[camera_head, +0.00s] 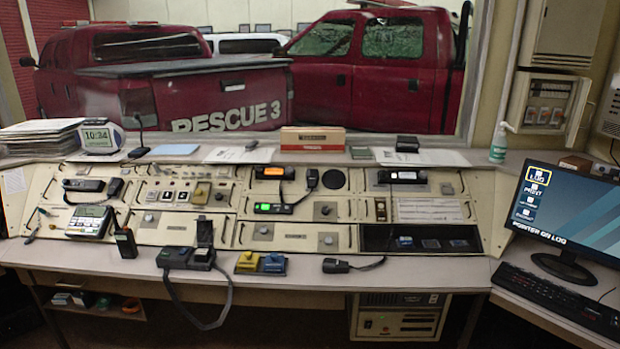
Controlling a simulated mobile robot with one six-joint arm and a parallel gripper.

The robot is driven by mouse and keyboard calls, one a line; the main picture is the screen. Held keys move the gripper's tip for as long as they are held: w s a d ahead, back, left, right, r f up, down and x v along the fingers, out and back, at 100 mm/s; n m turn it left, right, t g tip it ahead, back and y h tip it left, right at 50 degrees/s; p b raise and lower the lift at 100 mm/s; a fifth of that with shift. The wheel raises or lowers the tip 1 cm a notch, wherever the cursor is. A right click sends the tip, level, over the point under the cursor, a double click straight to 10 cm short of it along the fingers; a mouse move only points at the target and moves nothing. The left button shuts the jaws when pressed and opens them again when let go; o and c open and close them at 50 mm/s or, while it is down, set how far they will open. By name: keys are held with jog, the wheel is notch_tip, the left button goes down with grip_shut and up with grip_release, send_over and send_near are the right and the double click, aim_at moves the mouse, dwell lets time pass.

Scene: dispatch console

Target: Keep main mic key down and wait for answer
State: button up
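I see no label that marks a main mic key, and I cannot tell which control it is. A black gooseneck microphone (138,138) stands at the back left of the console. A yellow key unit (247,262) and a blue key unit (273,263) sit side by side on the front desk. A black hand microphone (312,179) hangs by the radio with the orange display (270,172). A radio with a green display (273,208) is below it. Whether any key is down is too small to tell. My gripper is not in view.
A black device with a strap (187,257) lies left of the yellow unit; its strap hangs over the desk edge. A flashlight (336,265) lies to the right. A monitor (568,210) and keyboard (562,298) stand at far right. The front desk (430,275) right of the flashlight is clear.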

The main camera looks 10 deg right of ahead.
jog(key=shift+c, duration=0.2)
grip_shut()
dwell(1.7)
